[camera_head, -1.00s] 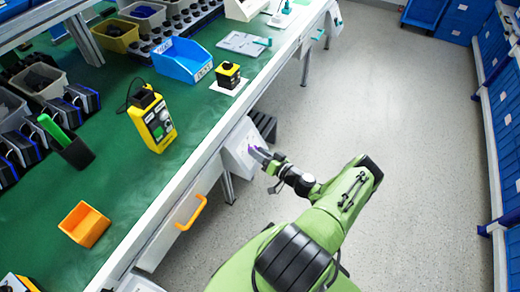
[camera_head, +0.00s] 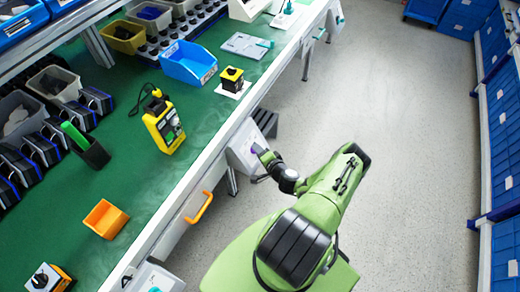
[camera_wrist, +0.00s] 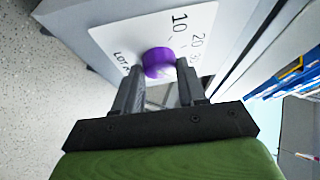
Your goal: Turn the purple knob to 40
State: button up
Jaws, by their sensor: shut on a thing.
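The purple knob (camera_wrist: 158,62) sits on a white dial plate (camera_wrist: 110,40) on the front of the workbench. Printed numbers 10, 20 and a partly hidden 30 run along the plate to the right of the knob in the wrist view, with partly covered lettering on the left. My gripper (camera_wrist: 160,74) is shut on the knob, one finger on each side. The knob's pointer mark cannot be made out. In the head view, my gripper (camera_head: 262,152) is at the plate (camera_head: 244,145) below the bench edge, and the knob is mostly hidden.
The green-topped workbench (camera_head: 190,175) runs along the left, holding a yellow device (camera_head: 163,125), a blue bin (camera_head: 189,63) and an orange bin (camera_head: 105,218). An orange drawer handle (camera_head: 198,207) sticks out nearby. The floor (camera_head: 400,130) to the right is clear.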

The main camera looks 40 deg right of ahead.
jog(key=shift+m+g+p, duration=0.35)
jog(key=shift+m+g, duration=0.05)
jog(key=shift+m, duration=0.3)
jog(key=o, duration=1.1)
jog(key=shift+c, duration=0.2)
jog(key=shift+r, duration=0.1)
